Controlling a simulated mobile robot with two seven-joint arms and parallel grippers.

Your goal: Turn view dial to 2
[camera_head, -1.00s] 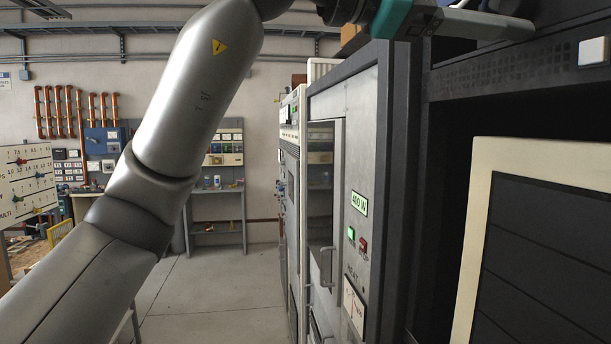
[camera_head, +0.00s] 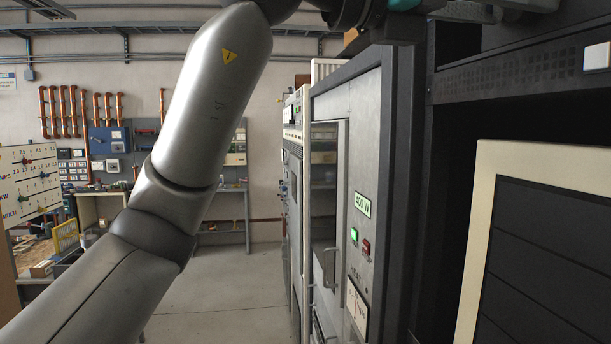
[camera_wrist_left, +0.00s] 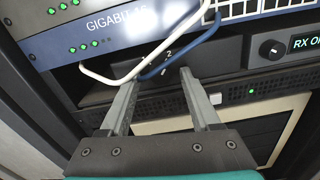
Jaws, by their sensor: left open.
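My left gripper (camera_wrist_left: 160,80) is open in the left wrist view, its two grey fingers pointing at a dark rack panel. Beyond and between the fingertips, the panel carries a white "2" (camera_wrist_left: 168,53) and small pale marks. White and blue cables cross in front, and I cannot clearly make out a dial or its pointer there. A black knob (camera_wrist_left: 272,49) sits further right, beside a display reading "RX O…", cut off by the frame edge. In the head view my left gripper is mostly cut off at the top edge. My right gripper is not in view.
A blue unit marked "GIGABIT" (camera_wrist_left: 125,28) with green lights is above the panel. The white cable (camera_wrist_left: 150,60) and blue cable (camera_wrist_left: 185,45) hang close to the fingers. A cream-framed dark panel (camera_head: 483,215) is below. Open floor (camera_head: 225,290) lies left of the racks.

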